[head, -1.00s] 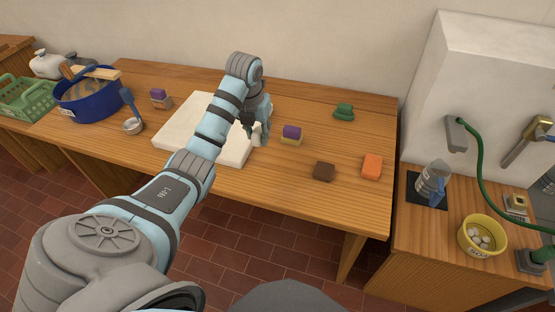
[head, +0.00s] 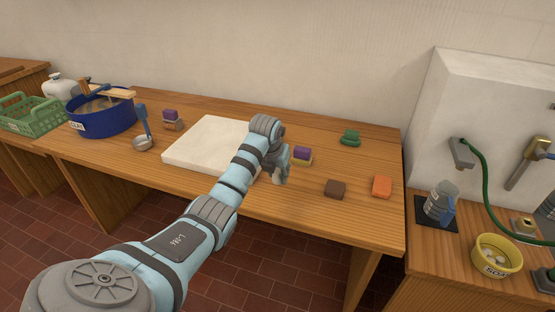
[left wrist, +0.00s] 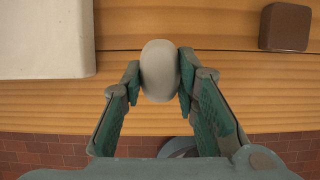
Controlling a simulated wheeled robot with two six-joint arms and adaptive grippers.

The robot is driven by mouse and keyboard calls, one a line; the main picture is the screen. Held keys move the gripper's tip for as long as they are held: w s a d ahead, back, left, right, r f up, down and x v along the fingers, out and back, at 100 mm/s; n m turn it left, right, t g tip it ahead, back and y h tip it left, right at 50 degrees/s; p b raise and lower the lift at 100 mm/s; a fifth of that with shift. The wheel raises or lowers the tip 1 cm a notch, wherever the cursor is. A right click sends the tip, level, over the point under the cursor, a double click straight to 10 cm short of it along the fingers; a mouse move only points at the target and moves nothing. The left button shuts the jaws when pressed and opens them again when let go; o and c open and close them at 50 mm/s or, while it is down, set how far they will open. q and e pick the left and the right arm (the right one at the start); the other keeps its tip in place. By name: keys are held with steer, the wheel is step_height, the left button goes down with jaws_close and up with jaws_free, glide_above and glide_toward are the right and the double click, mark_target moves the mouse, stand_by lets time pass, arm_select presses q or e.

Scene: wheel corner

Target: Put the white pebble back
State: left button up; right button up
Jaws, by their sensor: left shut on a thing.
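The white pebble (left wrist: 160,70) is pale grey-white and egg-shaped in the left wrist view. My left gripper (left wrist: 160,84) is shut on it, a finger on each side. In the head view the left gripper (head: 278,176) is over the table, right of the white slab and in front of the purple and yellow block; a pale bit of the pebble shows at its tip. A yellow bowl (head: 486,266) with several white pebbles inside stands on the right counter. My right gripper is not in view.
The white slab (head: 200,150) lies left of the gripper. A purple and yellow block (head: 302,155), a brown block (head: 335,189), an orange block (head: 382,186) and a green piece (head: 350,138) lie to the right. A clear jug (head: 438,203) and green hose stand near the bowl.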

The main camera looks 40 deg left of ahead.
mark_target(278, 183)
arm_select(q)
steer(key=f, duration=0.4)
steer(key=shift+w+f, duration=0.2)
steer(key=shift+w, duration=0.15)
steer(key=shift+a, duration=0.1)
steer(key=shift+s+r, duration=0.15)
steer(key=shift+b, duration=0.4)
steer(key=o, duration=0.6)
steer(key=shift+f, duration=0.3)
steer(key=shift+c, duration=0.2)
steer(key=o, duration=0.5)
steer(key=shift+c, duration=0.2)
steer(key=shift+r, duration=0.1)
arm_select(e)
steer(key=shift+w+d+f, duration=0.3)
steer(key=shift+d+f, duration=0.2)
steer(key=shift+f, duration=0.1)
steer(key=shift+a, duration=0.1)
